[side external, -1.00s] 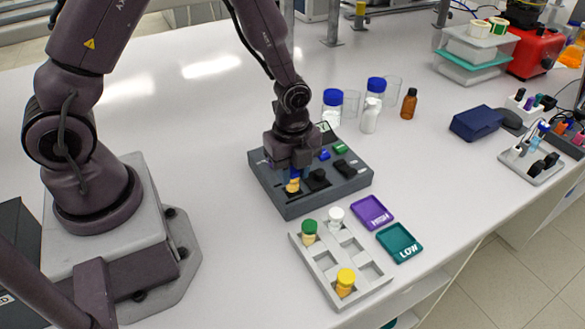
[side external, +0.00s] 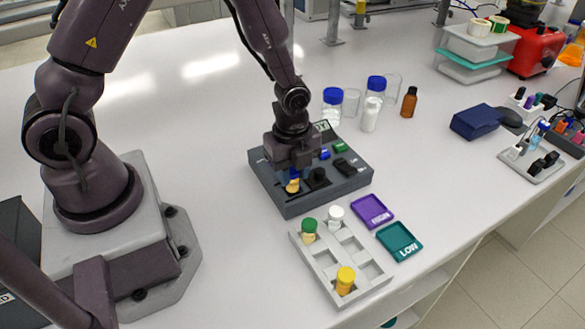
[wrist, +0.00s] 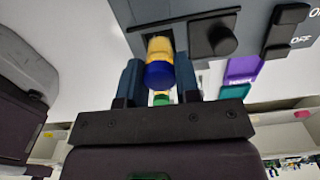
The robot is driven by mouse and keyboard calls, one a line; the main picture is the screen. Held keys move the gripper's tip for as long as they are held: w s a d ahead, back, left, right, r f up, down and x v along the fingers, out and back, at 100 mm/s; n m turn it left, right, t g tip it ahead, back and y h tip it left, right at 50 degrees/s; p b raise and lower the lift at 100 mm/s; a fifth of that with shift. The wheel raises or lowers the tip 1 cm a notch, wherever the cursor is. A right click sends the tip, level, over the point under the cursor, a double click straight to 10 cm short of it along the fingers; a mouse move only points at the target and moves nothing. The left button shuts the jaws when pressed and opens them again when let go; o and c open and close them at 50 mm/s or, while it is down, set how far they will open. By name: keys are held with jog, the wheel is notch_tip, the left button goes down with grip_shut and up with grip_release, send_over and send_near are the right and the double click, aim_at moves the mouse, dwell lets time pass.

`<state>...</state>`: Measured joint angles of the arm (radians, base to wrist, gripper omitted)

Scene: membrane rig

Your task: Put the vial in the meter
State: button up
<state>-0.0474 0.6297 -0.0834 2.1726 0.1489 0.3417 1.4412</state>
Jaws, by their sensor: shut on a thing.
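The vial (wrist: 160,60), with a blue cap and yellow body, is held between the two fingers of my gripper (wrist: 159,82). The meter (side external: 340,183) is a dark grey box with a black knob, and my gripper (side external: 292,176) is over its left front part. In the wrist view the vial's yellow end is at a dark square opening in the meter's face (wrist: 195,10). I cannot tell how deep the vial sits in the opening. In the side view the vial (side external: 292,187) shows as yellow below the fingers, its cap partly hidden by them.
A grey rack (side external: 316,267) in front of the meter holds green-, white- and yellow-capped vials. A purple tray (side external: 372,211) and a teal LOW tray (side external: 399,241) lie right of it. Jars and an amber bottle (side external: 409,102) stand behind the meter. The bench's back left is clear.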

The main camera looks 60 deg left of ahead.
jog(key=shift+f, duration=0.6)
dwell(0.3)
dwell(0.4)
jog(key=o, duration=1.1)
jog(key=shift+r, duration=3)
